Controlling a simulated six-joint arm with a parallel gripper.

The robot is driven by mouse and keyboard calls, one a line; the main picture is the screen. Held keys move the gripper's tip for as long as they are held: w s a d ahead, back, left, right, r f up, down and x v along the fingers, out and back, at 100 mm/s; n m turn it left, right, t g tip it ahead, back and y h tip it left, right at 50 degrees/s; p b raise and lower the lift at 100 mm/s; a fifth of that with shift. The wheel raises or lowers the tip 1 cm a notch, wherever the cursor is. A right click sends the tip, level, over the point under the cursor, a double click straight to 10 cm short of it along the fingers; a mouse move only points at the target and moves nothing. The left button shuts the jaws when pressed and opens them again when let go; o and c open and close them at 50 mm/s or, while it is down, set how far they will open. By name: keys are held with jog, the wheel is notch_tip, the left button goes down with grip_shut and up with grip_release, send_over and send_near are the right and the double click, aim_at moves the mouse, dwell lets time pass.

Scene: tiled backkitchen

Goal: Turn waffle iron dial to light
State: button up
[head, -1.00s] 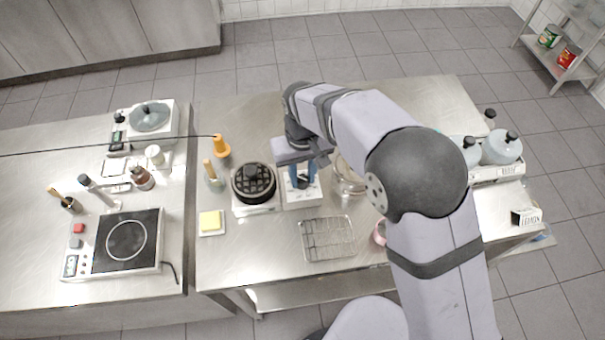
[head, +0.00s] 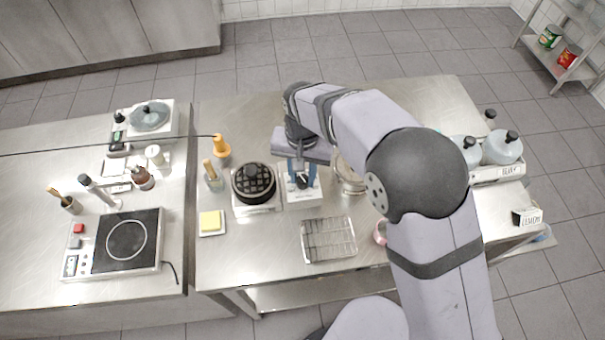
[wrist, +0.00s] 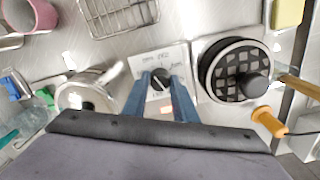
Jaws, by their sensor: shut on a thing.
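The waffle iron (head: 254,183) is a round black grid plate on a light base; it also shows in the wrist view (wrist: 232,72). Beside it, to its right in the head view, is a light control panel (head: 303,196) with a dark dial (wrist: 160,78). My gripper (head: 302,184) reaches down over the panel with its blue fingers. In the wrist view the fingers (wrist: 160,90) stand on either side of the dial, shut on it. The dial's markings are too small to read.
A wire rack (head: 329,239) lies in front of the panel. A metal pitcher (wrist: 85,92) stands close beside the panel. A yellow sponge (head: 210,222) and an orange-handled tool (head: 221,146) are left of the iron.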

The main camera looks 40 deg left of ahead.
aim_at(303, 178)
jog(key=shift+w+a+r, duration=0.1)
jog(key=o, duration=1)
jog(key=shift+o, duration=0.2)
jog(key=shift+r+b, duration=1.2)
jog(key=shift+r, duration=2.45)
